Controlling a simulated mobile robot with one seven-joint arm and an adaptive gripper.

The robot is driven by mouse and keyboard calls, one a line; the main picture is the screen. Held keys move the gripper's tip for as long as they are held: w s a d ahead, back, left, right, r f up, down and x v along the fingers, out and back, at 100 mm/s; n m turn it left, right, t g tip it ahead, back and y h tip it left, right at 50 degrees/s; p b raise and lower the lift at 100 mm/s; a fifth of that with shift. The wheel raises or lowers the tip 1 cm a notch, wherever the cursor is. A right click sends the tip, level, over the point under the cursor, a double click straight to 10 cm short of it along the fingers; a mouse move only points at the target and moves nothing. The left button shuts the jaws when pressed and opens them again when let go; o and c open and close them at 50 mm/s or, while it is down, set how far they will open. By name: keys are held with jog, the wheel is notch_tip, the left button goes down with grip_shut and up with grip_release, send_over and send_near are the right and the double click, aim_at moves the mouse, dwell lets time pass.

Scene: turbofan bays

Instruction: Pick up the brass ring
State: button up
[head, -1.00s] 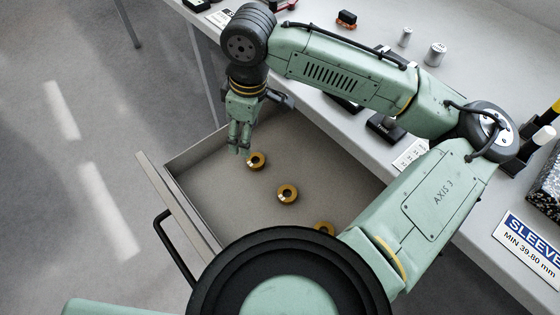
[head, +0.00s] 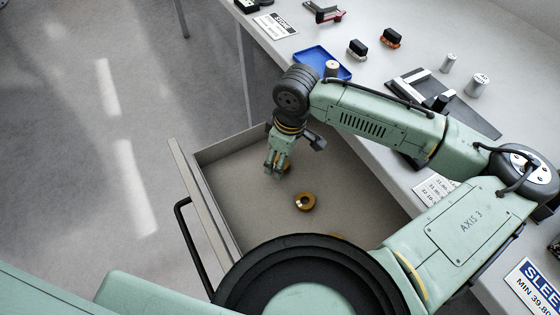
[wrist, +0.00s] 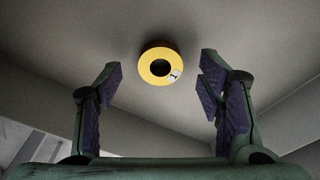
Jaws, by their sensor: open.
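A brass ring (wrist: 159,65) with a dark hole and a small white mark lies on the drawer floor in the wrist view. It sits between and beyond the fingertips of my open gripper (wrist: 157,75), touching neither. In the head view my gripper (head: 275,172) points down inside the open drawer, toward its far left part. It mostly hides one ring behind its fingers. A second brass ring (head: 305,202) lies clear of it on the drawer floor. The edge of a third (head: 337,236) barely shows above my dark base part.
The drawer's front panel (head: 200,200) and black handle (head: 184,240) are at the left. The bench (head: 340,25) above holds a blue tray (head: 322,61), metal cylinders (head: 477,84), a dark board (head: 470,118) and labels. Drawer floor around the rings is clear.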

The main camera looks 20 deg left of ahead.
jog(key=shift+a+f, duration=0.15)
jog(key=shift+f, duration=0.7)
jog(key=shift+c, duration=0.2)
jog(key=c, duration=1.3)
jog(key=shift+r, duration=0.1)
jog(key=shift+c, duration=0.2)
